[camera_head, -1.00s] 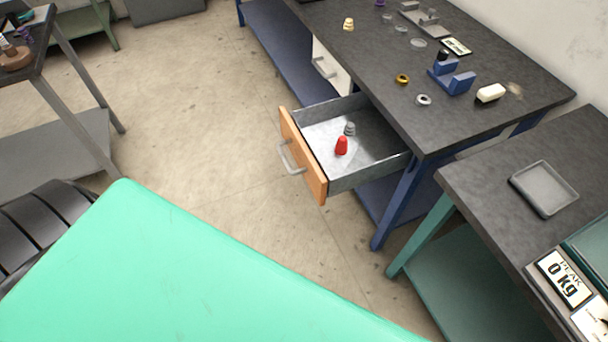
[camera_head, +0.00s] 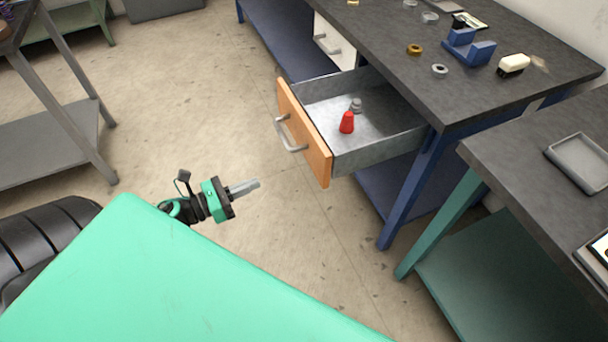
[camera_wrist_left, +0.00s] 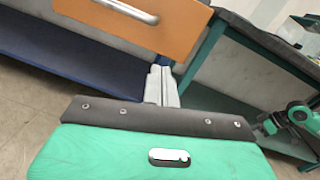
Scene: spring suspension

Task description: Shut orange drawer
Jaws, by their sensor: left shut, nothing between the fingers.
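The orange drawer (camera_head: 304,130) is pulled well out of the dark-topped workbench, with a grey metal handle (camera_head: 289,135) on its orange front. A red weight-like piece (camera_head: 347,122) and a small grey piece (camera_head: 356,105) stand inside it. My left gripper (camera_head: 257,184) is shut and empty, in front of the drawer front and apart from it, lower left of the handle in the head view. In the left wrist view its fingers (camera_wrist_left: 161,70) point toward the orange drawer front (camera_wrist_left: 150,22), which shows at the top with part of its handle.
The workbench top (camera_head: 480,95) carries a blue bracket (camera_head: 468,48), rings and a white block (camera_head: 513,64). A second table with a grey tray (camera_head: 580,160) stands at the right. Open concrete floor lies left of the drawer.

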